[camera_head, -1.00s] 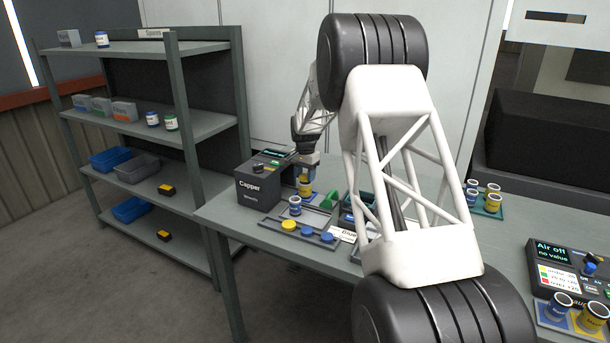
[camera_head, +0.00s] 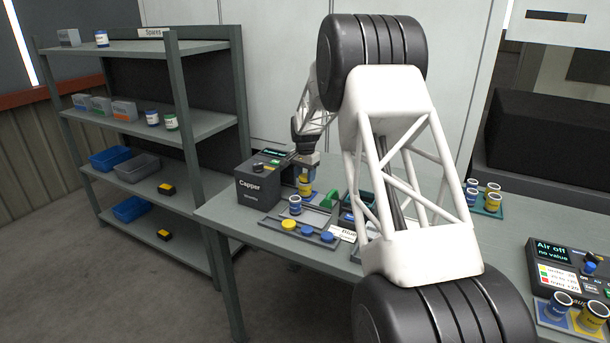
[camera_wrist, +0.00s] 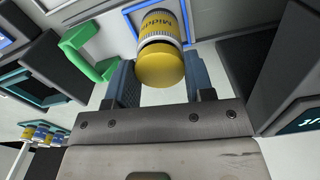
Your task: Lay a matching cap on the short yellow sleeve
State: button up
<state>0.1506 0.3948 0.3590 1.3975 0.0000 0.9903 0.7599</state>
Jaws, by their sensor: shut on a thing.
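My gripper (camera_wrist: 160,85) is shut on a yellow cap (camera_wrist: 162,68), with one finger on each side of it. In the head view my gripper (camera_head: 306,175) is over the bench beside the black Capper box. A yellow sleeve (camera_head: 305,190) stands upright just below it. In the wrist view the yellow sleeve (camera_wrist: 160,24) has a yellow label that reads roughly "Middl" and a pale rim. The cap lines up with that rim; I cannot tell whether it rests on it or hovers just above. Another yellow cap (camera_head: 289,225) lies on the cap rail.
The Capper box (camera_head: 258,188) stands left of my gripper. A blue sleeve (camera_head: 295,205) is in front, near two blue caps (camera_head: 307,230) on the rail. A green bracket (camera_wrist: 88,50) is close by. More cups stand on a green pad (camera_head: 487,207) at the right.

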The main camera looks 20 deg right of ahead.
jog(key=o, duration=1.3)
jog(key=shift+r, duration=0.1)
jog(key=shift+r, duration=2.9)
